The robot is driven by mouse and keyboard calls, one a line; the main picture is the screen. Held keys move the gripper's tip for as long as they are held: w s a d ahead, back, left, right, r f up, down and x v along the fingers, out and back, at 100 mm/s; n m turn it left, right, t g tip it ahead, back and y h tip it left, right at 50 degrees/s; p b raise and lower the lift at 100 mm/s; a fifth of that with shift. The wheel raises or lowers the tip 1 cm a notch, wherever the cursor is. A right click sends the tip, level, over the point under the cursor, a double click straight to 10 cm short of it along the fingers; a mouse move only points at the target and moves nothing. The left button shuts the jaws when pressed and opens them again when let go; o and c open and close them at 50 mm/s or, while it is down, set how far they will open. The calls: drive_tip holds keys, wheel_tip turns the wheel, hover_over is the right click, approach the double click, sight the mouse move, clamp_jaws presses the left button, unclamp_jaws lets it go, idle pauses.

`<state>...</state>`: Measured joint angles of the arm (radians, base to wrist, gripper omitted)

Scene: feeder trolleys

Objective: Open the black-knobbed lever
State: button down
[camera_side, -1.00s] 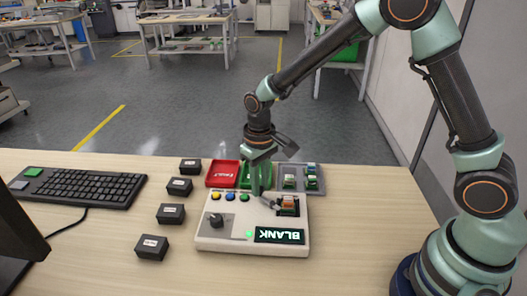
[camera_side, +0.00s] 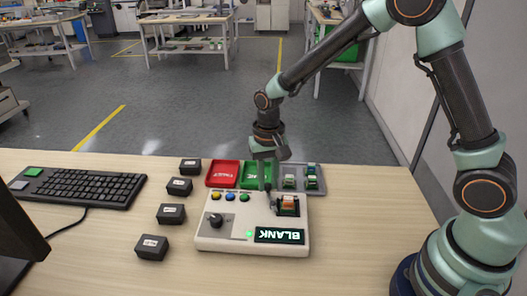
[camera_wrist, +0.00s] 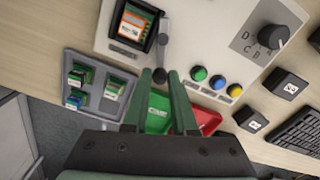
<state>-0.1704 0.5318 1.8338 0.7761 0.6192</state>
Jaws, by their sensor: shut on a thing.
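The black-knobbed lever (camera_side: 272,200) is beside the socket (camera_side: 298,211) on the white test box (camera_side: 225,240). An orange-and-white part (camera_side: 288,202) sits in the socket. The display (camera_side: 279,236) reads BLANK, and a green light shows beside it.
A red tray (camera_side: 222,172), a green tray (camera_side: 250,180) and a grey tray with small green parts (camera_side: 318,187) stand behind the box. Several black boxes (camera_side: 171,214) line its left. The box also has coloured buttons (camera_side: 229,196) and a knob (camera_side: 217,221). Table right is clear.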

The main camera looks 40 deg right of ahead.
sight(268, 184)
drive_tip(key=shift+r, duration=0.1)
drive_tip(key=c, duration=0.7)
unclamp_jaws()
wheel_tip(268, 184, up, 12)
